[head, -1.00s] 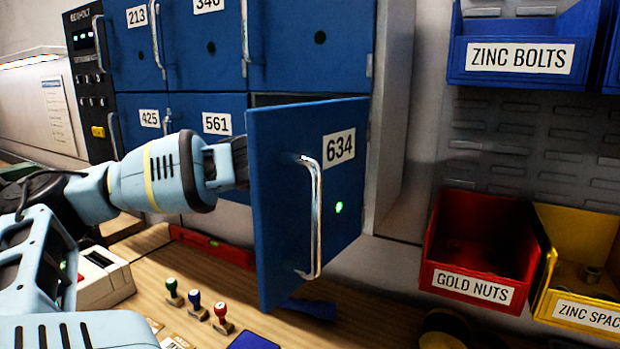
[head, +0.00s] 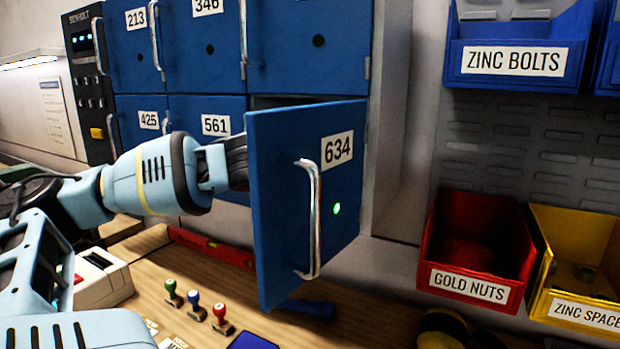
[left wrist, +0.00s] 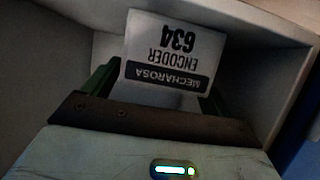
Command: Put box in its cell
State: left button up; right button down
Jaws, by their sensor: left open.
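The box (left wrist: 165,50) is white, with an upside-down label reading MECHAROSA ENCODER 634 in the left wrist view. It sits inside a pale-walled cell (left wrist: 262,75). My left gripper (left wrist: 158,90) is open, its green fingers at either side of the box's near end. Whether they touch it I cannot tell. In the head view the blue door 634 (head: 275,195) stands wide open with a green light lit, and my left arm reaches in behind it. The door hides my left gripper, the box and the cell's inside there. My right gripper is not in view.
Closed blue doors, such as 561 (head: 215,108) and 425 (head: 140,108), lie left of the open door. Several small stamps (head: 193,300) stand on the wooden bench below. A red bin (head: 470,285) and a yellow bin (head: 590,295) are at the right.

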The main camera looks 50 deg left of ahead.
pick_arm(q)
jog(key=p+v, duration=0.1)
jog(key=v, duration=1)
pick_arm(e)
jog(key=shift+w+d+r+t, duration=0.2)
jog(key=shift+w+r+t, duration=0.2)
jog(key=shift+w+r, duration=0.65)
pick_arm(q)
jog(key=shift+f, duration=0.1)
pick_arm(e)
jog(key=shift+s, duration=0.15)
